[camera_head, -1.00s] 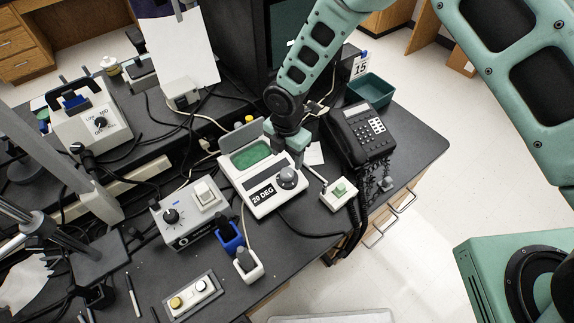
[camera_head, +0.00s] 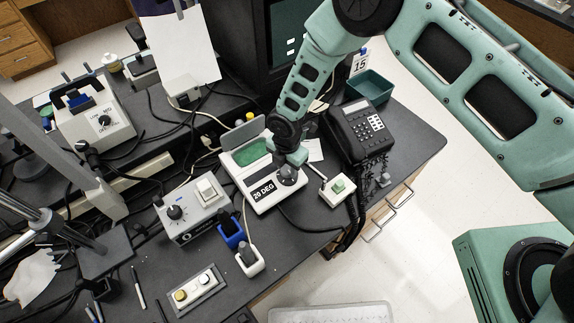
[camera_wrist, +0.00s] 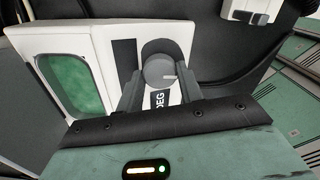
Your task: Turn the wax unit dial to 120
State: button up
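The wax unit (camera_head: 280,196) is a white box with a green wax well, a black display and a grey round dial (camera_head: 287,173). The display (camera_head: 263,190) reads in the twenties with "DEG"; the last digit is hard to read. In the wrist view the dial (camera_wrist: 159,71) shows a short light mark pointing right. My gripper (camera_head: 290,165) is at the unit, with its fingers (camera_wrist: 160,82) on both sides of the dial and apparently closed against it. In the wrist view the fingers partly cover the display (camera_wrist: 160,102).
A small white switch box (camera_head: 338,190) and a black phone (camera_head: 357,131) are on the right. Blue and white holders (camera_head: 249,262) stand in front. Cables run around the unit.

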jog(key=shift+m+b, duration=0.3)
jog(key=shift+b, duration=0.15)
jog(key=shift+f+m+b, duration=0.15)
jog(key=shift+m+b, duration=0.85)
jog(key=shift+b, duration=0.05)
jog(key=m+b, duration=0.3)
jog(key=shift+m, duration=0.3)
jog(key=m+b, duration=0.2)
jog(key=m, duration=0.1)
jog(key=shift+m+b, duration=0.3)
jog(key=shift+b, duration=0.1)
jog(key=m+b, duration=0.2)
jog(key=m, duration=0.1)
jog(key=shift+m, duration=0.3)
jog(key=m+b, duration=0.2)
jog(key=m, duration=0.2)
jog(key=shift+m, duration=0.3)
jog(key=shift+r+m+b, duration=0.2)
jog(key=shift+m+b, duration=0.35)
jog(key=shift+m, duration=1.25)
jog(key=shift+w, duration=0.1)
